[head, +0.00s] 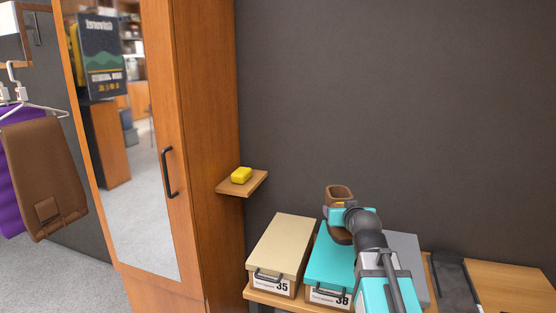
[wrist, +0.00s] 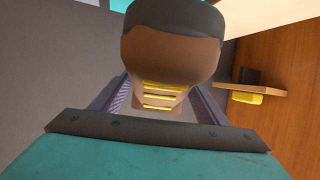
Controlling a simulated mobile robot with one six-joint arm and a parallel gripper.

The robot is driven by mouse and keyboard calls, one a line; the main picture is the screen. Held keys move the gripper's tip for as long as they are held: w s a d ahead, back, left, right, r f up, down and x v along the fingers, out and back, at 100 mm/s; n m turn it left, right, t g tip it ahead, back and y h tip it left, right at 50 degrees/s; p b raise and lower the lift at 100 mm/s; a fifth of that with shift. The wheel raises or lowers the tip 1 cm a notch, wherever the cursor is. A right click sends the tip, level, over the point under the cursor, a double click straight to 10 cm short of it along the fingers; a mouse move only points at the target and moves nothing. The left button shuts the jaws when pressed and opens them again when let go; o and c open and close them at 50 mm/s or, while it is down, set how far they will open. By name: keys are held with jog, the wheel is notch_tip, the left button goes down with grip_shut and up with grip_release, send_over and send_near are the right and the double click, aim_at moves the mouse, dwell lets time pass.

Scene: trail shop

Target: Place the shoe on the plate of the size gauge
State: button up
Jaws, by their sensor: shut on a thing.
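The shoe (head: 339,192) is brown with yellow laces, held up in front of the dark wall above the shoe boxes in the head view. My gripper (head: 345,215) is shut on it. In the wrist view the shoe (wrist: 170,48) fills the space between the fingers of my gripper (wrist: 160,98), with its dark sole edge at the top and its yellow laces towards the camera. A dark flat device (head: 453,283), which looks like the size gauge, lies on the bench to the right of my arm. Its lower part is cut off by the picture edge.
A beige box (head: 281,242) marked 35, a teal box (head: 326,268) marked 38 and a grey box (head: 408,253) stand on the bench (head: 510,285). A small shelf (head: 256,183) with a yellow block (head: 241,175) juts from the mirrored cabinet (head: 205,150). The bench's right end looks clear.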

aim_at(335, 201)
jog(key=a+r+p, duration=0.2)
jog(key=r, duration=0.1)
jog(key=a+r+p, duration=0.1)
jog(key=r+p, duration=0.1)
jog(key=shift+a, duration=0.15)
dwell(0.7)
jog(key=shift+w+d+f, duration=0.1)
jog(key=shift+d+f, duration=0.15)
jog(key=shift+d, duration=0.2)
jog(key=w+d+f+m+h+b, duration=0.15)
jog(key=d+f, duration=0.35)
jog(key=d, duration=1.3)
jog(key=d+f+h+b, duration=0.1)
jog(key=d+f+b, duration=0.35)
jog(key=d, duration=1.25)
jog(key=s+d+f+b, duration=0.1)
jog(key=s+d+f, duration=0.2)
jog(key=d, duration=0.9)
jog(key=s+d+f+m+h+b, duration=0.1)
jog(key=s+d+f, duration=0.2)
jog(key=s+d, duration=0.6)
jog(key=s+d+f+m+b, duration=0.1)
jog(key=s+d+f, duration=0.2)
jog(key=d, duration=1.3)
jog(key=s, duration=0.3)
jog(key=shift+s+f+g+h, duration=0.15)
jog(key=shift+s+g+h, duration=0.15)
jog(key=shift+h, duration=0.05)
